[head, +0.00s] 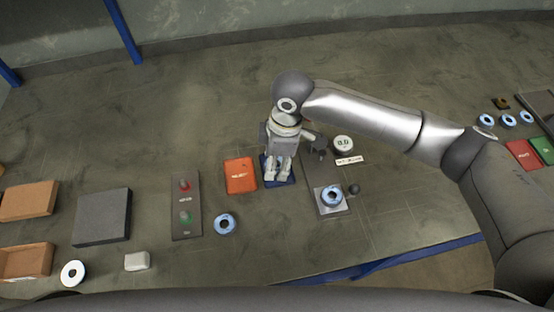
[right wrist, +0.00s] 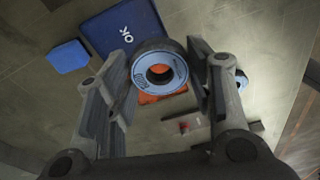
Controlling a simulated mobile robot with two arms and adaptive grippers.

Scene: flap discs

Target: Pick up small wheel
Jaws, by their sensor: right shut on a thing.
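My right gripper (head: 277,172) hangs over the dark blue pad (head: 291,181) in the middle of the table. In the right wrist view the gripper (right wrist: 160,62) is shut on a small wheel (right wrist: 147,88), a ring with a light blue face, dark rim and open centre. The wheel is hidden by the gripper in the head view. Another blue-faced wheel (head: 217,226) lies on the table left of the gripper. One more wheel (head: 325,203) sits on a metal plate to the right. My left gripper is not in view.
A round 0.0 display (head: 343,142) is to the right. Several wheels (head: 487,121) lie far right. Cardboard boxes (head: 28,200) and a grey block (head: 103,216) stand left.

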